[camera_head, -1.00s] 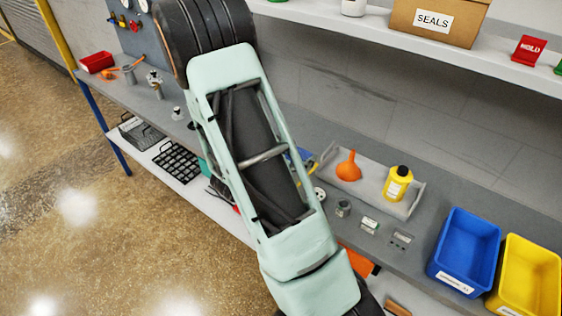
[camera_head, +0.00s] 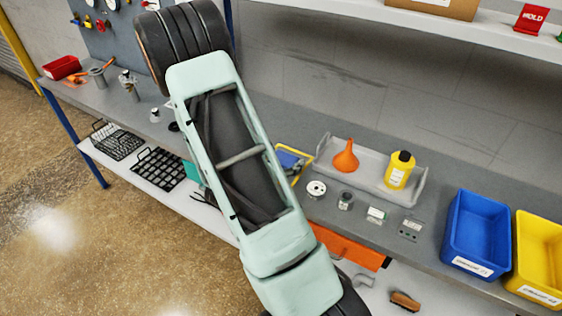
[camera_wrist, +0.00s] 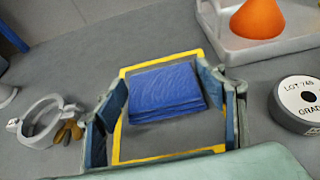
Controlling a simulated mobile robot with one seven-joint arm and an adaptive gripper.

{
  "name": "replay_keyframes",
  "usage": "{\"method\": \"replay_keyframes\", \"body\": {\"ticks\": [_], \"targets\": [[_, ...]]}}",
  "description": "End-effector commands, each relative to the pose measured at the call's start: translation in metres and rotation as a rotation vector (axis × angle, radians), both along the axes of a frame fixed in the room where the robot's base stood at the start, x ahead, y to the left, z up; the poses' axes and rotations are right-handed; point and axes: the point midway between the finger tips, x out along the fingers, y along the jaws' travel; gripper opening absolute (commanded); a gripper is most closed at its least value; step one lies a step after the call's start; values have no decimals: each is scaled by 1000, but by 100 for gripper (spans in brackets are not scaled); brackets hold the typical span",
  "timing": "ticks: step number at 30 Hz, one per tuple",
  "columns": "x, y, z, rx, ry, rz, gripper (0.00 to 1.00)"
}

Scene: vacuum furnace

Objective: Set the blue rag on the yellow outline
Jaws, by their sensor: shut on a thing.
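The blue rag (camera_wrist: 166,92) is a folded pad between the two fingers of my gripper (camera_wrist: 163,97) in the wrist view. My gripper is shut on it from the left and right sides. The yellow outline (camera_wrist: 172,157) is a rectangle on the grey bench top, and the rag appears within its borders, nearer the far side. I cannot tell whether the rag touches the bench. In the head view my arm hides the gripper; part of the rag (camera_head: 289,158) and a corner of the yellow outline (camera_head: 304,161) show beside it.
A grey tray (camera_head: 375,188) with an orange funnel (camera_head: 346,158) and yellow bottle (camera_head: 399,171) lies right of the outline. A labelled roll (camera_wrist: 301,103) stands on the right, a metal ring clamp (camera_wrist: 42,122) on the left. Blue (camera_head: 475,232) and yellow bins stand further right.

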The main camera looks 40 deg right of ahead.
Motion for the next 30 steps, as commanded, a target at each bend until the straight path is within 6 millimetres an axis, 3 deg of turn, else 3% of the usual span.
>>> {"method": "replay_keyframes", "body": {"ticks": [7,8,12,24,30], "targets": [[0,0,-2,0,0,0,44],[0,0,-2,0,0,0,65],[0,0,-1,0,0,0,81],[0,2,3,0,0,1,82],[-12,33,16,1,-1,6,82]]}}
